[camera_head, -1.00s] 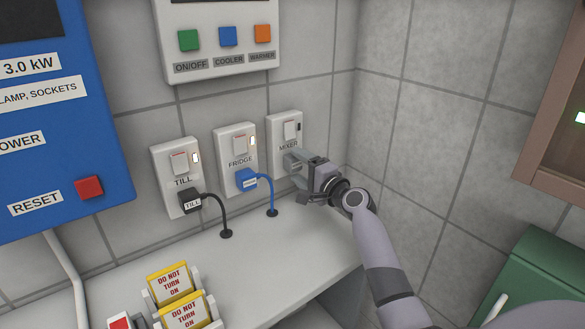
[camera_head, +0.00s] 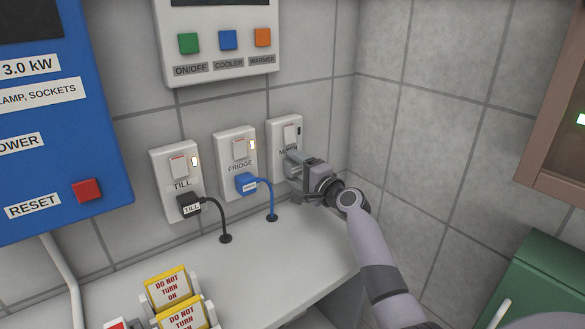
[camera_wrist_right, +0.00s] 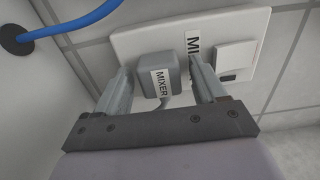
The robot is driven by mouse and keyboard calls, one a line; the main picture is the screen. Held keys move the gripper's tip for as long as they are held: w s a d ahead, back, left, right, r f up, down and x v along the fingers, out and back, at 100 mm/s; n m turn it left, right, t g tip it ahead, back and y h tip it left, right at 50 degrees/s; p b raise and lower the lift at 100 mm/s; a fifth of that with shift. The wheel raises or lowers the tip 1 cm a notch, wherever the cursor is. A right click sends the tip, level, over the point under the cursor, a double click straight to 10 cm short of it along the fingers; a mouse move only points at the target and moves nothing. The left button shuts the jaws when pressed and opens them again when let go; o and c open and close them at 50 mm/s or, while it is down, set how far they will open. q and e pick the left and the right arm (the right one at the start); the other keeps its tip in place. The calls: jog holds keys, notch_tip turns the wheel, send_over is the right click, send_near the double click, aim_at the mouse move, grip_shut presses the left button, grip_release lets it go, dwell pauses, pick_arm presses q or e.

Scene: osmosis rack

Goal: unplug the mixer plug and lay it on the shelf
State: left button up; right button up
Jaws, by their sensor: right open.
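The mixer plug is a grey block with a MIXER label, seated in the mixer socket plate. It shows in the right wrist view (camera_wrist_right: 158,77), with a grey cord at its lower edge. In the head view it is mostly hidden by my right gripper (camera_head: 292,166). My right gripper, also in the right wrist view (camera_wrist_right: 163,88), is open with one finger on each side of the plug. Gaps show between the fingers and the plug. The mixer socket plate (camera_head: 284,132) has a rocker switch above the plug. The white shelf (camera_head: 290,250) runs below the sockets. My left gripper is out of view.
To the left are the fridge socket with a blue plug (camera_head: 247,183) and the till socket with a black plug (camera_head: 189,205). Their cords run into the shelf. Yellow DO NOT TURN ON tags (camera_head: 168,287) stand at the shelf's front left. The middle of the shelf is clear.

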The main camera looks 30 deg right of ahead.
aim_at(297, 170)
dwell(0.3)
grip_shut()
jog(key=shift+s+d+p, duration=0.1)
jog(key=shift+s+p, duration=0.65)
jog(key=shift+s, duration=0.7)
jog(key=shift+s+d+p, duration=0.15)
jog(key=shift+s+p, duration=0.35)
jog(key=shift+s, duration=1.05)
